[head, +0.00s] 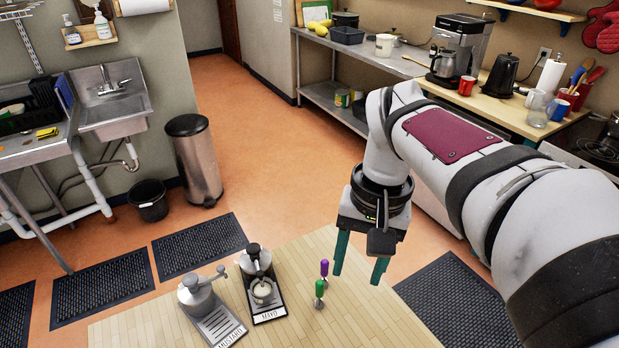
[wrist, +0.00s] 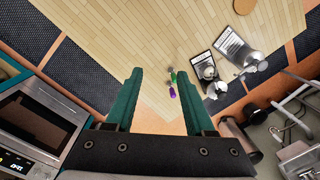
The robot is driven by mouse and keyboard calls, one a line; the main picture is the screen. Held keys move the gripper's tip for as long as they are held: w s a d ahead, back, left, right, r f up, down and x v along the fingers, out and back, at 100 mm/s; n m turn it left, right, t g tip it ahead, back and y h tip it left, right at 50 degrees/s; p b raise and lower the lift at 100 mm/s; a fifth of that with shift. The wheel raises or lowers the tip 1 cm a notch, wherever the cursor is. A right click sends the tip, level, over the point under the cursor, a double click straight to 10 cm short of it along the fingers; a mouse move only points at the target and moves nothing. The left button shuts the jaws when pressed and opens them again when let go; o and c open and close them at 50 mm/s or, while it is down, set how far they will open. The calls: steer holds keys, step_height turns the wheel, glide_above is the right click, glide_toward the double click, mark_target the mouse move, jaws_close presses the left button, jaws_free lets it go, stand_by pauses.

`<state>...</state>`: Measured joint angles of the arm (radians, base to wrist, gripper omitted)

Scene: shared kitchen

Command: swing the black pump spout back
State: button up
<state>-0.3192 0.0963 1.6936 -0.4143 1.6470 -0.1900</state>
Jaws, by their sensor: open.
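The pump dispenser with the black top (head: 254,249) stands upright on the wooden table (head: 140,327), on a black stand labelled MAYO. A pale round cup or bowl (head: 262,291) sits at its front. The black spout is too small to make out clearly, so I cannot tell its exact angle. The dispenser also shows in the wrist view (wrist: 206,72), right of my fingers. My gripper (head: 360,262) has two teal fingers, pointing down, apart and empty. It hangs above the table's right part, right of the dispenser and not touching it. In the wrist view (wrist: 160,75) the fingers are spread wide.
A grey pump dispenser (head: 197,293) labelled MUSTARD stands close left of the black-topped one. The table's front and right are clear.

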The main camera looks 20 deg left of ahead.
steer(key=w+a+f+n, duration=0.1)
steer(key=w+a+n, duration=0.1)
steer(key=w+a, duration=0.35)
steer(key=w+a+f+n, duration=0.1)
steer(key=w+a+n, duration=0.15)
steer(key=a, duration=0.55)
glide_toward(260, 273)
steer(key=shift+n+t+h, duration=0.3)
steer(key=shift+n+h, duration=0.1)
steer(key=shift+n, duration=0.05)
steer(key=f, duration=0.8)
steer(key=shift+s+a, duration=0.25)
steer(key=shift+a, duration=0.15)
jaws_close()
